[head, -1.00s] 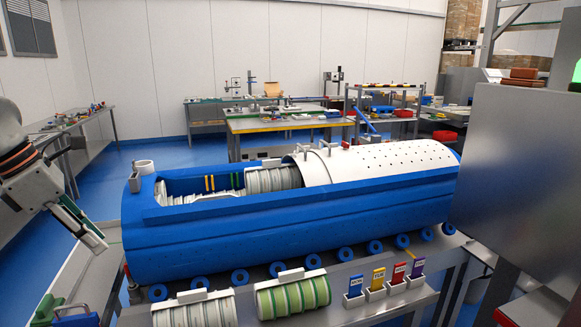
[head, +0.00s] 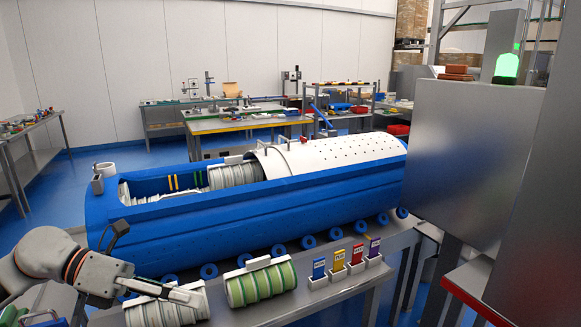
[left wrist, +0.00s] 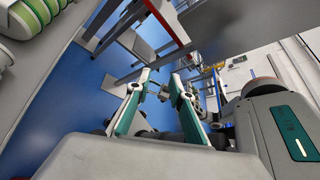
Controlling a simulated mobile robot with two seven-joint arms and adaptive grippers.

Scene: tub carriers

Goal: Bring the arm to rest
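My left gripper (head: 192,295) is low at the left in the head view, in front of the blue carrier (head: 270,222). Its fingers overlap the near white ribbed tub (head: 165,314) in the picture; I cannot tell whether they touch it. In the left wrist view the fingers (left wrist: 160,80) stand apart with nothing between them. A green-striped tub (head: 262,284) lies to the right of the white one. Another ribbed tub (head: 233,176) sits in the carrier's open top, partly under the white perforated cover (head: 330,158). My right gripper does not show.
Blue, yellow, red and purple tags (head: 338,260) stand in holders on the bench front. A grey metal cabinet (head: 470,160) stands at the carrier's right end, with a green lamp (head: 507,68) above. Blue floor is open at the left.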

